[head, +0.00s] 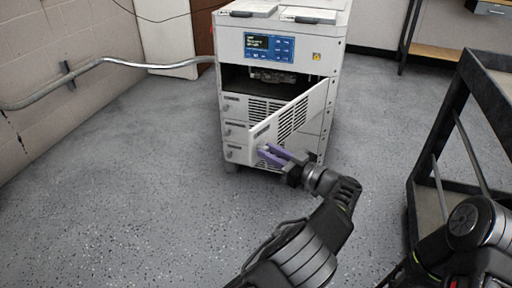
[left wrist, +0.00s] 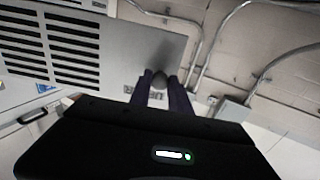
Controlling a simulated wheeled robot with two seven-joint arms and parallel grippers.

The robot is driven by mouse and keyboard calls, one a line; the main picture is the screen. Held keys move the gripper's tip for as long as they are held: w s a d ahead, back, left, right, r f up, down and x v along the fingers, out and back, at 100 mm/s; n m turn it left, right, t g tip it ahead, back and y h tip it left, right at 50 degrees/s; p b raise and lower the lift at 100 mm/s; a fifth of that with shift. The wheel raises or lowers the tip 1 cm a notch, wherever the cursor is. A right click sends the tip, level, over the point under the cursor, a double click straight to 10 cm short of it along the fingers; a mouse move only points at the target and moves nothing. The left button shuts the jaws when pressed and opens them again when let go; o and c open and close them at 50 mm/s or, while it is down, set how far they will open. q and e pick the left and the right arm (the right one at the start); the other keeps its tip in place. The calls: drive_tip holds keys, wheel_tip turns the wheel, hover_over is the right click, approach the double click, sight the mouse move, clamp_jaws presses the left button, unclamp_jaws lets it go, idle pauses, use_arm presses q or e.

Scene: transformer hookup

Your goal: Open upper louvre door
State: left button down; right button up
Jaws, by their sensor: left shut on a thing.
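The upper louvre door (head: 297,118) is a white slotted panel on the front of the white cabinet (head: 295,45). It stands partly open, swung out from its right side, with its free left edge toward me. My left gripper (head: 268,152) has purple fingers and is shut on the door's knob near that free edge. In the left wrist view the fingers close around the dark round knob (left wrist: 158,80), beside the slotted door panel (left wrist: 115,50). Behind the door is a dark open compartment (head: 238,78) with metallic parts inside, partly hidden by the door. My right gripper is out of view.
Shut louvre doors with knobs (head: 234,130) lie below the opening. A blue control panel (head: 269,47) is above it. A dark cart (head: 440,150) stands at right. A grey conduit (head: 110,62) runs along the left wall. Floor left of the cabinet is clear.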

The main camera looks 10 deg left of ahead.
use_arm(q)
drive_tip(key=shift+s+d+r, duration=0.1)
drive_tip(key=shift+d, duration=0.25)
drive_tip(key=c, duration=1.2)
unclamp_jaws()
drive_tip(key=shift+c, duration=0.2)
drive_tip(key=v, duration=0.7)
drive_tip(key=shift+s+d+p, duration=0.2)
drive_tip(key=shift+d+p, duration=0.15)
drive_tip(key=shift+p, duration=0.05)
drive_tip(key=shift+c, duration=0.4)
